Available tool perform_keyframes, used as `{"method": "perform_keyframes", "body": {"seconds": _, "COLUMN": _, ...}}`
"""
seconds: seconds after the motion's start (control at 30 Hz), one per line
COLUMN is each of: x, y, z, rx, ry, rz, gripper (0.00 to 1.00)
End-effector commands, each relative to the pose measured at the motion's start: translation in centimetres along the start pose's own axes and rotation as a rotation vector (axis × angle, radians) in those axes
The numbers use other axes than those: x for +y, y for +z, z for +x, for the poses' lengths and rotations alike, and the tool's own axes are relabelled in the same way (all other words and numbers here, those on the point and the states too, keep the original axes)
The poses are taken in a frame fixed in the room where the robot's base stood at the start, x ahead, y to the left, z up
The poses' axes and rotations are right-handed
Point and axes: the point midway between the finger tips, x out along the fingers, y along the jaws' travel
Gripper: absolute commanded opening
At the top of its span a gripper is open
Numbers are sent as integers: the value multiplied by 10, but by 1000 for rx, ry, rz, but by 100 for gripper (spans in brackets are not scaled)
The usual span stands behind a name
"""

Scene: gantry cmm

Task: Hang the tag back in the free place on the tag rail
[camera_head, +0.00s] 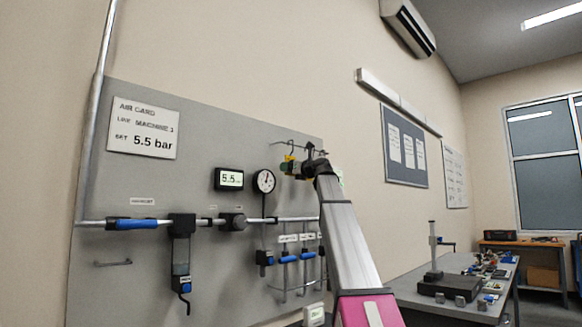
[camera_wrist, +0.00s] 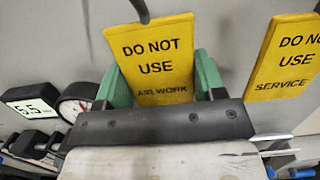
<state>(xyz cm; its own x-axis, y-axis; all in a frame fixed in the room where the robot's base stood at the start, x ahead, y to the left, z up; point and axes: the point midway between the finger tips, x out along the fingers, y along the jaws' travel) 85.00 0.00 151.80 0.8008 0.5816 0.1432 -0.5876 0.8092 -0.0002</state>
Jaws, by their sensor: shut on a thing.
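A yellow tag (camera_wrist: 158,62) reading "DO NOT USE AIR WORK" stands upright between the green fingers of my gripper (camera_wrist: 157,80) in the wrist view. My gripper is shut on it. A dark hook (camera_wrist: 141,10) ends at the tag's top edge; I cannot tell whether the tag hangs on it. A second yellow tag (camera_wrist: 287,62), reading "DO NOT USE SERVICE", hangs to the right, apart from my gripper. In the head view, the tag rail (camera_head: 291,144) shows above my gripper (camera_head: 288,166) at the grey panel's upper right. My arm hides part of this area.
A digital display (camera_head: 229,179) and a round gauge (camera_head: 264,181) are on the panel (camera_head: 210,140) left of my gripper. A pipe (camera_head: 275,219) with valves runs below. A workbench (camera_head: 455,266) with parts stands at the right.

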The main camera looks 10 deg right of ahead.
Motion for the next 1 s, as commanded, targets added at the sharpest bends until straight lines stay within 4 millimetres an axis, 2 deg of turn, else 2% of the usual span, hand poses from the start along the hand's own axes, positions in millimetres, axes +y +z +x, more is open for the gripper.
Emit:
{"method": "perform_keyframes", "body": {"seconds": 0.47, "x": 0, "y": -5, "z": -1, "rx": 0, "ry": 0, "rz": 0, "gripper": 48}}
{"method": "perform_keyframes", "body": {"seconds": 0.5, "x": 0, "y": -5, "z": -1, "rx": 0, "ry": 0, "rz": 0, "gripper": 69}}
{"method": "perform_keyframes", "body": {"seconds": 0.57, "x": 0, "y": -5, "z": -1, "rx": 0, "ry": 0, "rz": 0, "gripper": 89}}
{"method": "perform_keyframes", "body": {"seconds": 0.6, "x": 0, "y": -5, "z": -1, "rx": 0, "ry": 0, "rz": 0, "gripper": 93}}
{"method": "perform_keyframes", "body": {"seconds": 0.87, "x": 0, "y": -5, "z": -2, "rx": 0, "ry": 0, "rz": 0, "gripper": 93}}
{"method": "perform_keyframes", "body": {"seconds": 1.0, "x": 1, "y": -6, "z": -12, "rx": 0, "ry": 0, "rz": 0, "gripper": 93}}
